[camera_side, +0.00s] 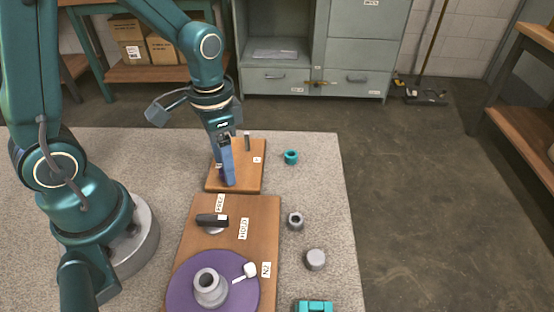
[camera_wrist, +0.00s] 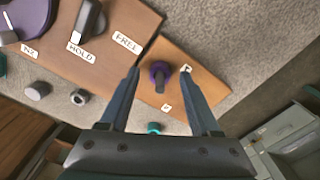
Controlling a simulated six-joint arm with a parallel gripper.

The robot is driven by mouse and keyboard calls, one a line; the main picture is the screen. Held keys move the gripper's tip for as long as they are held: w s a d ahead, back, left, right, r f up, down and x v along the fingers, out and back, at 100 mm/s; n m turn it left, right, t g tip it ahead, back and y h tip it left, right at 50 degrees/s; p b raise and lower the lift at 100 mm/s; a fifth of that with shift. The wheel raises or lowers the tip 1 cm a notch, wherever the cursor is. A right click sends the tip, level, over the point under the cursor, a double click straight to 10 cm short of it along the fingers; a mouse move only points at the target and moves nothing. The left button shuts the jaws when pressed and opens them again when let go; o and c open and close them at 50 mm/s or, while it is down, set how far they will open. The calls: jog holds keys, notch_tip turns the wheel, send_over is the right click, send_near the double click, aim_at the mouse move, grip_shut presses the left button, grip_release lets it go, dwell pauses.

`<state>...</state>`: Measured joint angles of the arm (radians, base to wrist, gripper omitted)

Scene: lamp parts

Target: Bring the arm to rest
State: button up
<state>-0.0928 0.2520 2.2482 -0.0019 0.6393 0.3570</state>
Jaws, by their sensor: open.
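My gripper (camera_side: 228,184) points down over the small wooden board (camera_side: 247,182) at the back of the table. In the wrist view its two fingers (camera_wrist: 160,70) are spread apart. A purple round part with a grey post (camera_wrist: 160,77) stands on the small board and shows between the fingertips, with no visible grip on it. In the side view this part is mostly hidden behind my fingers. How high the fingertips are above the board is hard to tell.
A larger board (camera_side: 258,212) holds a black lever (camera_side: 212,220) and a purple disc (camera_side: 248,297) with a grey socket (camera_side: 210,288). A teal ring (camera_side: 291,157), grey collar (camera_side: 295,221), grey cap (camera_side: 316,260) and teal block (camera_side: 314,306) lie to the right.

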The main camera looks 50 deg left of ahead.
notch_tip(320, 180, up, 4)
jog(key=shift+f, duration=0.1)
jog(key=s+d+r+n+t, duration=0.2)
jog(key=s+r+t, duration=0.3)
jog(key=r, duration=0.3)
jog(key=shift+s+r+n+t, duration=0.25)
jog(key=shift+s+n+t, duration=0.05)
jog(key=shift+s+n, duration=0.2)
